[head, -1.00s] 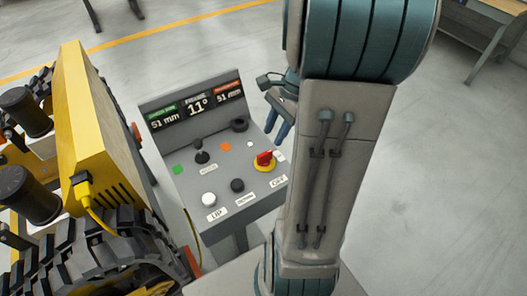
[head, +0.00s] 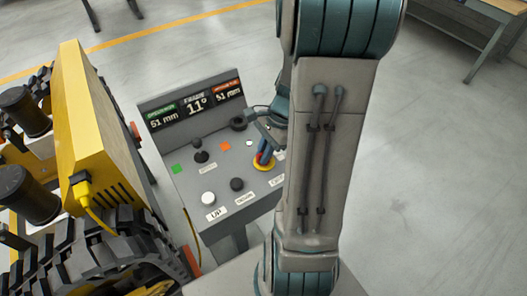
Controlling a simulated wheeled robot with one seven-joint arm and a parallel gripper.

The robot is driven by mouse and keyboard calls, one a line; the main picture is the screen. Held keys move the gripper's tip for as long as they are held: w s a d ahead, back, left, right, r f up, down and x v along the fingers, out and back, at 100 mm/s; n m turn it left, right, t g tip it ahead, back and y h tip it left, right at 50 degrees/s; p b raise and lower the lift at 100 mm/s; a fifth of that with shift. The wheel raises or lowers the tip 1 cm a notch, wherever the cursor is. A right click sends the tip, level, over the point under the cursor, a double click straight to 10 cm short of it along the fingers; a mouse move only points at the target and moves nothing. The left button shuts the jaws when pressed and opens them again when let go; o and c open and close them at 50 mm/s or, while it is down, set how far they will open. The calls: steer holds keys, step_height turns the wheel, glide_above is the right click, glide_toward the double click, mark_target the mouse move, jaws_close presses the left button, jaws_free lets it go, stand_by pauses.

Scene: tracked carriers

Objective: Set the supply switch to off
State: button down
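The supply switch (head: 265,163) is a red rotary handle on a yellow round base, at the right side of the grey control panel (head: 201,227). My gripper (head: 264,150) is at the switch, with its blue fingers pointing down over the red handle. The fingers cover most of the handle, so its exact angle is hidden. I cannot tell whether the fingers are open around it or shut on it. The label beside the switch is partly hidden by my arm.
The panel also carries a black joystick (head: 201,155), a white button (head: 208,198), a black button (head: 237,184) and a display (head: 195,106). A yellow tracked machine (head: 90,110) stands close on the left.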

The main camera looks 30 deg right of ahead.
steer(key=shift+n, duration=0.4)
steer(key=n, duration=0.2)
steer(key=n+g, duration=0.1)
steer(key=shift+n+g+h, duration=0.3)
steer(key=shift+n, duration=0.1)
steer(key=n+g+h, duration=0.1)
steer(key=n, duration=0.3)
steer(key=shift+p, duration=0.35)
steer(key=n+g+h, duration=0.1)
steer(key=n, duration=0.4)
steer(key=n+h, duration=0.2)
steer(key=n, duration=0.2)
steer(key=shift+g, duration=0.3)
steer(key=c, duration=1.5)
jaws_free()
